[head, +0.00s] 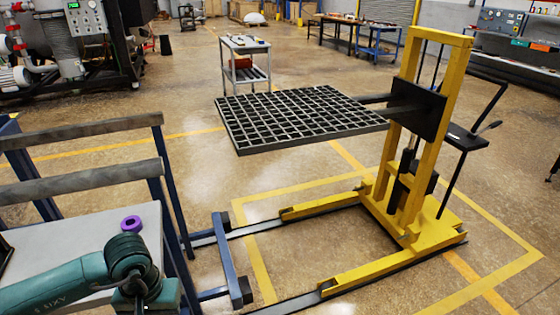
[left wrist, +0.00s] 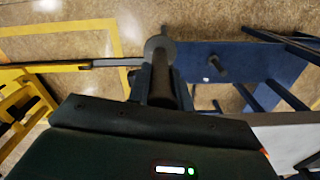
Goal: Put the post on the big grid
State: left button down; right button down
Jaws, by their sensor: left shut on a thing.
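The big grid (head: 300,115) is a flat black lattice held level on the forks of a yellow lift. No post stands on the part of it that I see. My left arm comes in at the lower left in the head view, with its gripper hidden below the wrist. In the left wrist view, my left gripper (left wrist: 162,88) is shut on a grey, round-ended piece (left wrist: 160,46), which looks like the post. Its far end is hard to make out. The grid does not show in the left wrist view. My right gripper is in neither view.
A grey table (head: 75,245) with a purple ring (head: 131,224) and a blue frame with grey rails (head: 85,182) stand at the left. The yellow lift (head: 415,150) stands on the right. A small cart (head: 246,70) is behind the grid. Open floor surrounds the lift.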

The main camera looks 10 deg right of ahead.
aim_at(330, 121)
jog(key=i+l+z, duration=0.35)
jog(key=i+l, duration=0.95)
jog(key=l, duration=0.15)
